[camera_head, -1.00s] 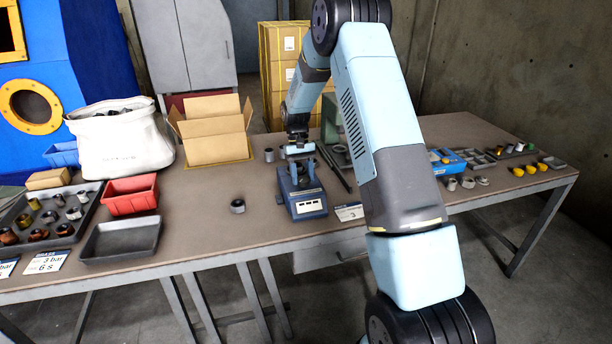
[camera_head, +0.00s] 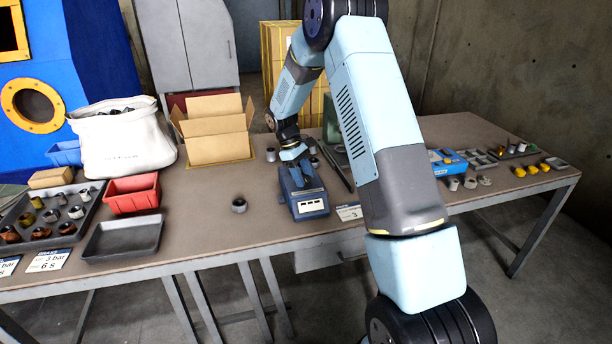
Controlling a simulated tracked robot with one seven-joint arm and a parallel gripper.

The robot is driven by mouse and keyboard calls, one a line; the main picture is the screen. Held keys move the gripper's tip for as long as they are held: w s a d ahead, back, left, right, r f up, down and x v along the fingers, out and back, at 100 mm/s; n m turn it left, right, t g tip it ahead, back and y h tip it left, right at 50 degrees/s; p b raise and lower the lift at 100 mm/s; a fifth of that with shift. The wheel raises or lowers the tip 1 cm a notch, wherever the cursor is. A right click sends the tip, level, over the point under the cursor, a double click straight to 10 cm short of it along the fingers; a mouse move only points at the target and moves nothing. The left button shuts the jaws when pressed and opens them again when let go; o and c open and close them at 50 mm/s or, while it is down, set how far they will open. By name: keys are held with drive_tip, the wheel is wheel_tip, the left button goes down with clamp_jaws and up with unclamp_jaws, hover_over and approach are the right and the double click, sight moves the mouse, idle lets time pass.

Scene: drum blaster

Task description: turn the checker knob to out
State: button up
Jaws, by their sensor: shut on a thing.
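The checker (camera_head: 309,203) is a small blue-grey device with a light display strip on its front, standing on the table in the middle of the view. My gripper (camera_head: 299,171) reaches down to the top rear of the checker from behind. It is shut on the checker's knob, and the wrist is tilted over to the left. The knob itself is hidden by the fingers, so its setting cannot be read.
A card marked 3 (camera_head: 349,213) stands to the checker's right. Dark rods (camera_head: 338,168) lie right of the gripper.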

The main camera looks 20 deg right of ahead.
idle(0.6)
drive_tip(key=o, duration=1)
drive_tip(key=shift+o, duration=0.2)
drive_tip(key=v, duration=1.3)
drive_tip(key=shift+a+r, duration=0.25)
drive_tip(key=shift+w, duration=0.1)
